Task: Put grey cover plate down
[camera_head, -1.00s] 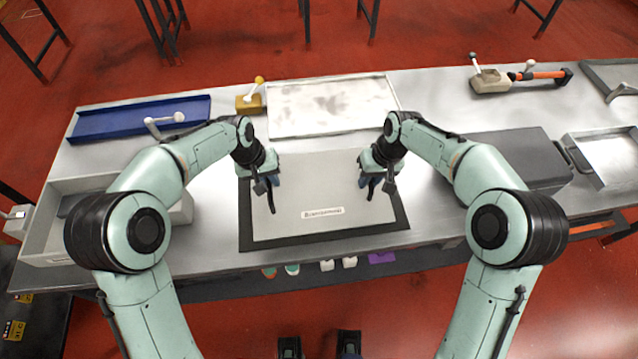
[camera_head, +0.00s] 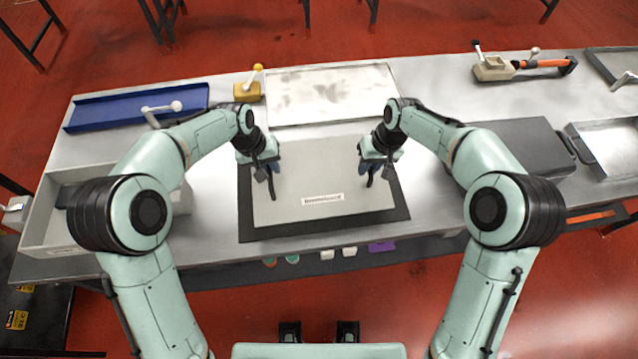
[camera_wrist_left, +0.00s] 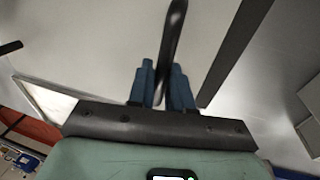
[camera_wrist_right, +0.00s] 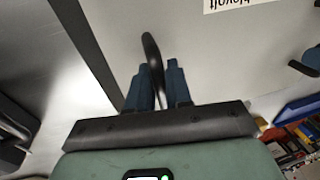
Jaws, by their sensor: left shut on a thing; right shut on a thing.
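The grey cover plate (camera_head: 318,178) has a white label with dark lettering and two black handles. It lies over, or just above, a black mat or frame (camera_head: 258,233) at the table's front middle; I cannot tell whether they touch. My left gripper (camera_head: 265,172) is shut on the plate's left black handle, which shows between the blue fingers in the left wrist view (camera_wrist_left: 170,50). My right gripper (camera_head: 374,170) is shut on the right black handle, which stands between its fingers in the right wrist view (camera_wrist_right: 152,60).
A blue tray (camera_head: 90,115), a yellow-handled block (camera_head: 247,92) and a pale metal tray (camera_head: 330,95) stand behind. A dark box (camera_head: 520,150) is at right, beside a metal tray (camera_head: 610,155). A grey bin (camera_head: 60,235) is at left, partly behind my left arm.

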